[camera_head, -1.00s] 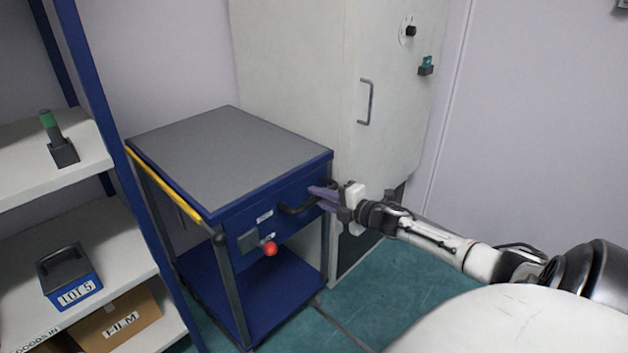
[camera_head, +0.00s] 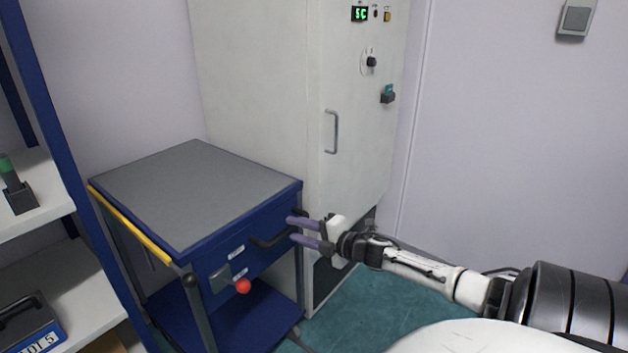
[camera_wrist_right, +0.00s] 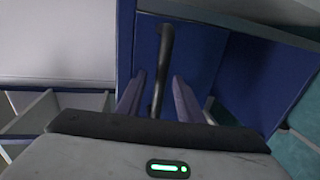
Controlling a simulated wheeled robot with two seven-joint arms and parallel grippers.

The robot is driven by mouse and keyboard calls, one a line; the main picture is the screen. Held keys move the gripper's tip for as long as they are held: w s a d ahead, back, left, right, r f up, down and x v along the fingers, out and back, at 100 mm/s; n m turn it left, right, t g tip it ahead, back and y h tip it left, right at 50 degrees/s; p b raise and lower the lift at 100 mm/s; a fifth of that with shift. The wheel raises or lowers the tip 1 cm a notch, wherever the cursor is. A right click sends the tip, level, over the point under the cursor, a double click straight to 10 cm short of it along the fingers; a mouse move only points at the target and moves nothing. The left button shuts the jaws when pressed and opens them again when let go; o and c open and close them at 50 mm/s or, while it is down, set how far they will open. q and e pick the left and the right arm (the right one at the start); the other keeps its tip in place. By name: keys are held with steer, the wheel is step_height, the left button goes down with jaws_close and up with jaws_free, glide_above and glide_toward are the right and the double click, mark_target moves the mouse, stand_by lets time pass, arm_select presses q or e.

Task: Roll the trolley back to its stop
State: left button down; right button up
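The trolley (camera_head: 190,200) is blue with a grey top and stands against the left of the tall white cabinet. It has a yellow side bar (camera_head: 130,224), a black front handle (camera_head: 268,241) and a red-knobbed lever (camera_head: 243,286) below. My right gripper (camera_head: 291,229) is at the right end of the front handle, its two purple fingers apart. In the right wrist view the handle (camera_wrist_right: 163,50) runs between the open fingers (camera_wrist_right: 159,80), with a gap visible on each side. My left gripper is out of view.
The white cabinet (camera_head: 260,90) has a door handle, a knob and a green display. A shelf rack (camera_head: 60,130) with a green-topped item and a labelled blue box stands close at left. Green floor (camera_head: 375,297) is clear at right.

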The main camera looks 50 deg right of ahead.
steer(key=p+v, duration=0.1)
steer(key=v, duration=0.5)
steer(key=shift+s, duration=0.35)
steer(key=shift+r, duration=0.15)
steer(key=s+a+f+m+g, duration=0.2)
steer(key=s+a+f+m, duration=0.25)
steer(key=a+f, duration=0.4)
steer(key=s+a+f+m+g, duration=0.2)
steer(key=s+a+f+m, duration=0.3)
steer(key=a, duration=0.7)
steer(key=s+a+f+m+g+y, duration=0.1)
steer(key=s+a+m, duration=0.2)
steer(key=a, duration=0.7)
steer(key=s+a+f+m+g+y, duration=0.1)
steer(key=s+a, duration=0.4)
steer(key=a, duration=0.5)
steer(key=shift+s+a+f+m+g+y, duration=0.25)
steer(key=shift+f+m+g+y, duration=0.2)
steer(key=shift+m, duration=0.6)
